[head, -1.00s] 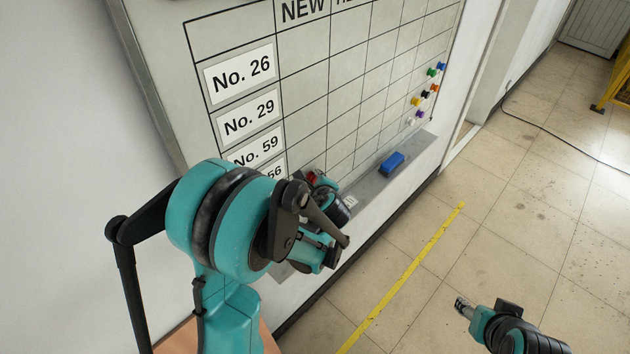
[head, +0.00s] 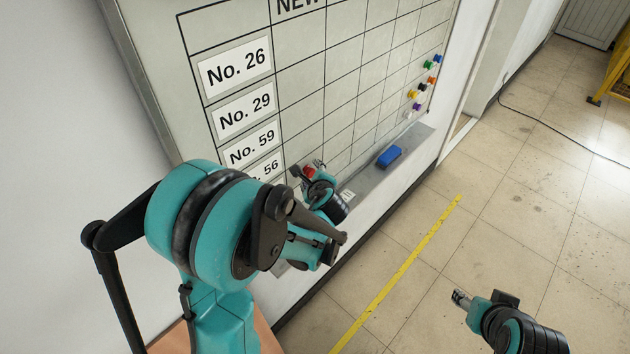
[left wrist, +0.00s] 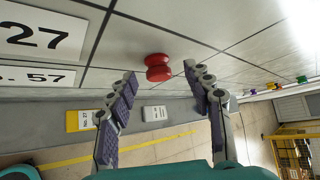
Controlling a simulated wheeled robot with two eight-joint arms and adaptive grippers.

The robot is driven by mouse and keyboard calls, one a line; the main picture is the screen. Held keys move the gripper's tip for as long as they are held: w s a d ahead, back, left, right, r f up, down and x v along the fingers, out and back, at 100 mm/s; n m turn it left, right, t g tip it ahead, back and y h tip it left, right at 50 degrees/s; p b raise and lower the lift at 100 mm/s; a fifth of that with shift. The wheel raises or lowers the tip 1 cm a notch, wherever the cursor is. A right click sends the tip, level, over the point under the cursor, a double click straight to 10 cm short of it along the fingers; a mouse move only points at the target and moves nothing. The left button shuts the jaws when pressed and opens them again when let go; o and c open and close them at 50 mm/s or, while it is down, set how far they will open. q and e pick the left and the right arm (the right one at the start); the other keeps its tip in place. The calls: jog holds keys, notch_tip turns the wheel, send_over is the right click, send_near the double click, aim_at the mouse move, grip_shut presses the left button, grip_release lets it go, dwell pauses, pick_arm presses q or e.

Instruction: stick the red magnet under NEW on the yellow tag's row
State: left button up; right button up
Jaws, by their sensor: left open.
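The red magnet (left wrist: 157,67) is against the whiteboard in the left wrist view, in a blank cell just right of the number label column, near the labels ending in 27 (left wrist: 40,30) and 57 (left wrist: 38,77). My left gripper (left wrist: 160,76) is open, its fingers on either side of the magnet and apart from it. In the head view the magnet (head: 309,170) shows at the tips of my left gripper (head: 304,175). A yellow tag (left wrist: 82,120) lies on the ledge, its small print seemingly No. 27. The NEW heading (head: 297,5) is at the top edge. My right gripper (head: 461,298) is over the floor, away from the board.
The ledge (head: 372,182) runs below the board and holds a blue eraser (head: 389,156) and a white tag (left wrist: 154,113). Several coloured magnets (head: 422,86) sit at the board's right edge. The cells between are clear.

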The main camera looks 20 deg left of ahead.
pick_arm(q)
jog(key=v, duration=1)
jog(key=s+d+f+n+g+h+b, duration=0.1)
jog(key=s+d+f+n+h+b, duration=0.2)
jog(key=s+f+n+b, duration=0.4)
jog(key=s+d+f+n+g+h+b, duration=0.1)
jog(key=s+d+f+n+h+b, duration=0.1)
jog(key=s+f+n+b, duration=0.6)
notch_tip(320, 180, down, 3)
jog(key=n+h+b, duration=0.1)
jog(key=n+b, duration=0.2)
jog(key=shift+d+g+h, duration=0.3)
jog(key=shift+d+h, duration=0.1)
